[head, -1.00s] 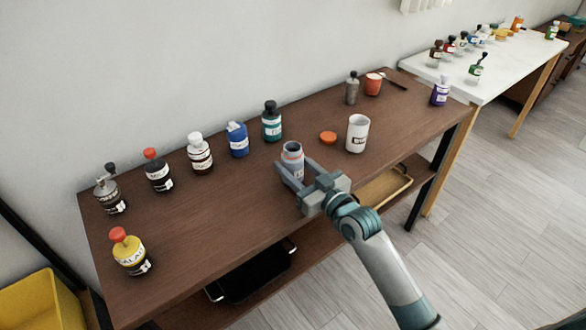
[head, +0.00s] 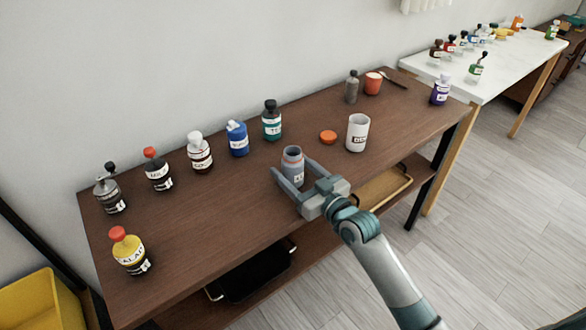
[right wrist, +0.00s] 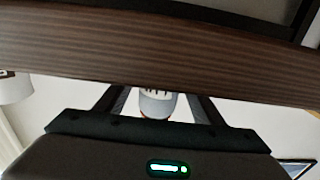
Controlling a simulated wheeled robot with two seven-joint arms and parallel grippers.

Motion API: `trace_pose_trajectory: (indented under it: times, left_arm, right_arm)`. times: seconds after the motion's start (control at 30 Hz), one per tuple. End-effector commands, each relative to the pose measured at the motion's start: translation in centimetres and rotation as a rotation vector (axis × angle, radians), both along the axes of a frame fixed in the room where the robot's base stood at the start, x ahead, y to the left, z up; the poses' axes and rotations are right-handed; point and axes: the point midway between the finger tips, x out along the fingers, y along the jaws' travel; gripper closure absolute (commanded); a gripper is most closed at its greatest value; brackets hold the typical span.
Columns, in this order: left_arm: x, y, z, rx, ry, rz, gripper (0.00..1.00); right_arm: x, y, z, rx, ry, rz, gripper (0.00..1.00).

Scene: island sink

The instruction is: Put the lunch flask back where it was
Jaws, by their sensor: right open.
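A grey flask (head: 293,170) with an orange ring at its neck and an open top stands upright on the brown table. I take it for the lunch flask. An orange lid-like disc (head: 328,137) lies behind it to the right. My right gripper (head: 290,170) is open, its fingers on either side of the flask, coming from the front right. In the right wrist view the flask (right wrist: 157,104) shows between the spread fingers, its lower part hidden by the table edge. Whether a finger touches it, I cannot tell. My left gripper is not in view.
A white labelled mug (head: 357,133) stands right of the disc. A teal bottle (head: 271,122), a blue bottle (head: 237,140) and several others line the back. A yellow bottle (head: 129,252) stands front left. The brown table (head: 215,215) is clear left of the flask.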

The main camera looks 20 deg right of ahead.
Motion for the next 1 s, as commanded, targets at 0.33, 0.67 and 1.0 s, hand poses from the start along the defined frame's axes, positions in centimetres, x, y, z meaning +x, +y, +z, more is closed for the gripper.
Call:
trace_pose_trajectory:
  times: [0.33, 0.67, 1.0]
  left_arm:
    - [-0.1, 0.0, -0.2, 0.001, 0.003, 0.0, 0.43]
    - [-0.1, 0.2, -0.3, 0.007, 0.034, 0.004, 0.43]
    - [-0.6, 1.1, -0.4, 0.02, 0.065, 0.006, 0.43]
  right_arm:
    - [-2.2, -0.8, 0.1, -0.003, 0.001, 0.0, 0.38]
    - [-7.7, -2.8, 0.1, -0.002, 0.0, 0.001, 0.38]
    - [-11.0, -4.0, 0.3, -0.001, 0.001, 0.001, 0.38]
